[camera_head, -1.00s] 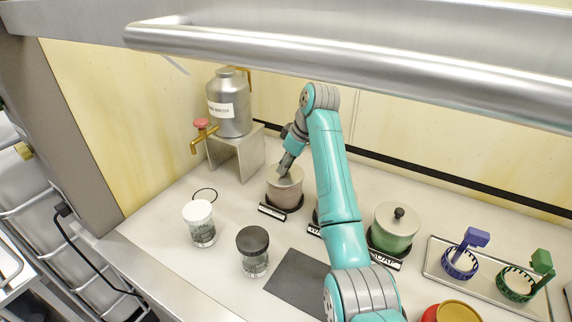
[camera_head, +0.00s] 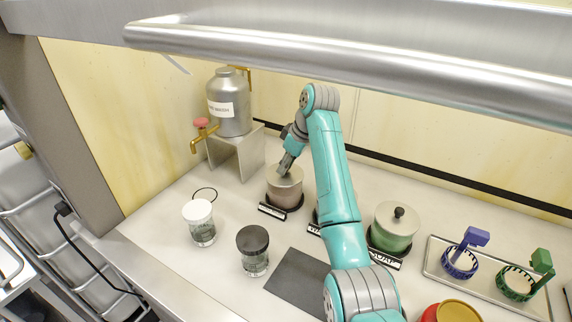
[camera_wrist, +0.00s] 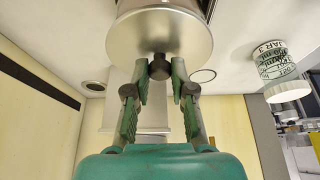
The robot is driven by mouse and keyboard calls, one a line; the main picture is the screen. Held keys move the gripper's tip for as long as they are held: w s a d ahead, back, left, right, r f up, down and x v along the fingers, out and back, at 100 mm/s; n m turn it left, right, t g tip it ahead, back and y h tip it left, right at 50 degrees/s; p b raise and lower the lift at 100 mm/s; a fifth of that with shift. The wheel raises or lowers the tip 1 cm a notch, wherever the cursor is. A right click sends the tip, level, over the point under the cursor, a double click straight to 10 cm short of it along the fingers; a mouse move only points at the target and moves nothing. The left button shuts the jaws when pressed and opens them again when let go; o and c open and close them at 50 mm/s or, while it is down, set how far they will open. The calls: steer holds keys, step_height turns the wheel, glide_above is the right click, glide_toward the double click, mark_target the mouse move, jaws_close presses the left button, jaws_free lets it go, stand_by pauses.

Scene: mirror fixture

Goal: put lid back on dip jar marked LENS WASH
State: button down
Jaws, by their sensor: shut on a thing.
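My gripper (camera_head: 287,170) points down at the leftmost dip jar (camera_head: 284,195), a pinkish jar in a dark base. In the wrist view my gripper (camera_wrist: 161,70) is shut on the dark knob (camera_wrist: 160,67) of a round metal lid (camera_wrist: 160,35). The lid (camera_head: 285,176) is at the jar's mouth and looks level. I cannot tell whether it is fully seated. The label plate (camera_head: 272,212) in front of this jar is too small to read. A middle jar is mostly hidden behind my arm; only part of its label plate (camera_head: 314,230) shows.
A green jar (camera_head: 394,236) with its knobbed lid on stands right of my arm. A metal canister (camera_head: 229,105) with a brass tap sits on a stand behind left. Two small jars, white-lidded (camera_head: 202,232) and black-lidded (camera_head: 253,262), stand in front. A tray (camera_head: 437,258) is at right.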

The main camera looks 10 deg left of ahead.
stand_by(0.4)
steer(key=shift+c, duration=2.1)
jaws_free()
steer(key=shift+r, duration=3.5)
jaws_close()
steer(key=shift+f, duration=3.05)
